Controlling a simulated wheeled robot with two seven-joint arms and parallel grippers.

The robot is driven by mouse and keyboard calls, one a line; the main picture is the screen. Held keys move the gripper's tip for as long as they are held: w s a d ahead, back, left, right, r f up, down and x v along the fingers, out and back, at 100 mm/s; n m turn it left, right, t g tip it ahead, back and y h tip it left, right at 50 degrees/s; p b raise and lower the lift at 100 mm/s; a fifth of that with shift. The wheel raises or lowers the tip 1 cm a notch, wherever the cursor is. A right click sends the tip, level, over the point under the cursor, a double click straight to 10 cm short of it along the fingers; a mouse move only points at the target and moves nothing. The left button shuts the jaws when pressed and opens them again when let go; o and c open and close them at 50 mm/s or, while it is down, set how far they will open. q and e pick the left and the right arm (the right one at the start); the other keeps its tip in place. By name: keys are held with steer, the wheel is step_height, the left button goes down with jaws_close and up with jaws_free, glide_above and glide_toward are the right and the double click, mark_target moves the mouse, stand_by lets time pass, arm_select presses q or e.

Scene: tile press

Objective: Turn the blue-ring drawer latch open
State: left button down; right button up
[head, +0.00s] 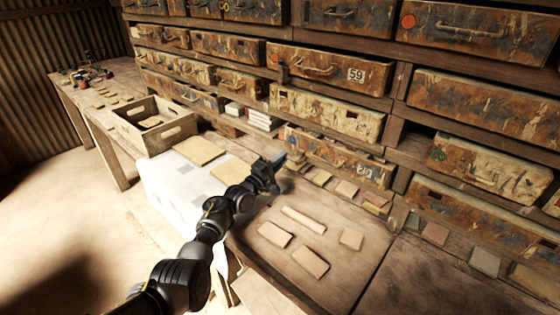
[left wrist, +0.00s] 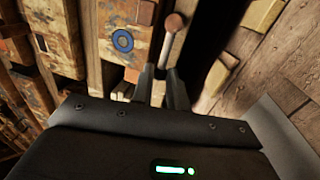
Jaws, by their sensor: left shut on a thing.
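The blue ring (left wrist: 123,40) shows in the left wrist view on a rusty, worn drawer front (left wrist: 112,18). Beside it is the latch, a thin metal lever (left wrist: 166,48) with a round brown knob (left wrist: 175,22) at its end. My left gripper (left wrist: 162,84) is shut on the lever's lower part, with the knob standing out beyond the fingertips. In the head view my left gripper (head: 272,166) is at the left end of a low drawer (head: 340,157) just above the bench. The gripper and arm hide the ring and lever there. My right gripper is out of view.
Several flat tiles (head: 274,234) lie on the wooden bench (head: 335,270) in front of the drawers. A white block (head: 160,190) with yellowish tiles (head: 200,150) stands left of my arm. A wooden crate (head: 130,135) is further back. Other rusty drawers (head: 330,68) fill the shelves above.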

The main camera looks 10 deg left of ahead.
arm_select(q)
steer(key=c, duration=1.5)
jaws_free()
steer(key=v, duration=1.1)
steer(key=shift+w+d, duration=0.1)
